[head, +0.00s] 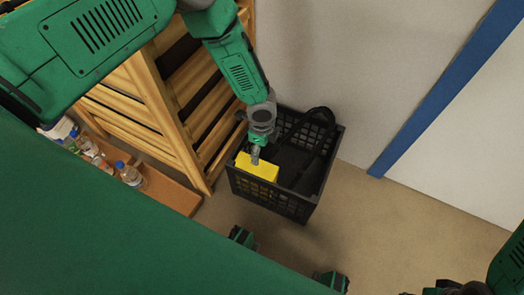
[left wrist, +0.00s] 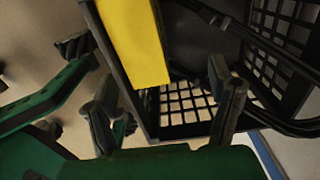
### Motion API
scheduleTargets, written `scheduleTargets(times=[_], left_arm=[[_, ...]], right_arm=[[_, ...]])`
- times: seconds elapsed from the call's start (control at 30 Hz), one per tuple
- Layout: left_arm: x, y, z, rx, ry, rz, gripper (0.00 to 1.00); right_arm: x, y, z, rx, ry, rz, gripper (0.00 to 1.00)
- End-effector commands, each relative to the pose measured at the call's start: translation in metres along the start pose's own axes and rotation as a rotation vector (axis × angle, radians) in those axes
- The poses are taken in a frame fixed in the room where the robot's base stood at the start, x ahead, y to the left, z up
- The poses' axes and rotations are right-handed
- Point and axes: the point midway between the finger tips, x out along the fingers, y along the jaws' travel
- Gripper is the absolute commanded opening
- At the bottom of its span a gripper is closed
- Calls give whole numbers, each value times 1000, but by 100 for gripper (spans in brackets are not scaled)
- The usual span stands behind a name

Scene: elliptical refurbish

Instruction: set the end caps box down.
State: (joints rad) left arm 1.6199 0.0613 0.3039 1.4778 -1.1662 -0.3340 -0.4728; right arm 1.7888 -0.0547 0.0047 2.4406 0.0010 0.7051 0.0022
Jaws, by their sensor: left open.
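The yellow end caps box (head: 264,172) sits at the left side of the black crate (head: 308,206), close against its rim. I cannot tell how deep in the crate it rests. My left gripper (head: 256,156) is just above the box. In the left wrist view the two fingers (left wrist: 167,108) stand wide apart with nothing clearly between them, and the yellow box (left wrist: 135,42) shows beyond them, over the mesh crate (left wrist: 185,103). Part of my right gripper (head: 452,288) shows at the bottom right edge; its fingers are not clear.
A black cable or handle (head: 316,130) loops in the crate's back right. A wooden slatted rack (head: 165,110) stands left of the crate. Bottles (head: 130,175) stand on a wooden board (head: 172,196). A wall is behind; the floor (head: 385,225) at the right is clear.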

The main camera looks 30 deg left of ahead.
Motion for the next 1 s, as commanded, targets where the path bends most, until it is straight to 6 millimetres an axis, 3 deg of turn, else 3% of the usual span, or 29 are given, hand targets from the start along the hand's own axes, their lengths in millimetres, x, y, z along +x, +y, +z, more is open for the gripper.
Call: scheduleTargets(times=[0.03, 0.1, 0.3, 0.5, 0.73, 0.77, 0.87, 1.0], left_arm=[[-19, -1, 0, 3, -1, -3, 76], [-34, -1, 0, 2, -1, -2, 76], [-71, 0, 0, 1, -1, 0, 76], [-87, 0, 0, 1, -1, 1, 76], [-87, 6, -1, -13, 8, 10, 76], [-85, 13, -3, -32, 19, 20, 76], [-79, 59, -13, -185, 89, 86, 76], [-81, 149, -17, -625, 173, 184, 76]], right_arm=[[-10, 0, -1, 0, 0, 0, 40], [-17, 0, -1, 0, 0, 0, 40], [-31, 0, -2, 0, 0, 0, 40], [-36, 0, -2, 0, 0, 0, 40], [-36, 0, -2, 0, 0, 0, 40], [-36, 0, -2, 0, 0, 0, 40], [-36, 0, -2, 0, 0, 0, 40], [-36, 0, -2, 0, 0, 0, 40]])
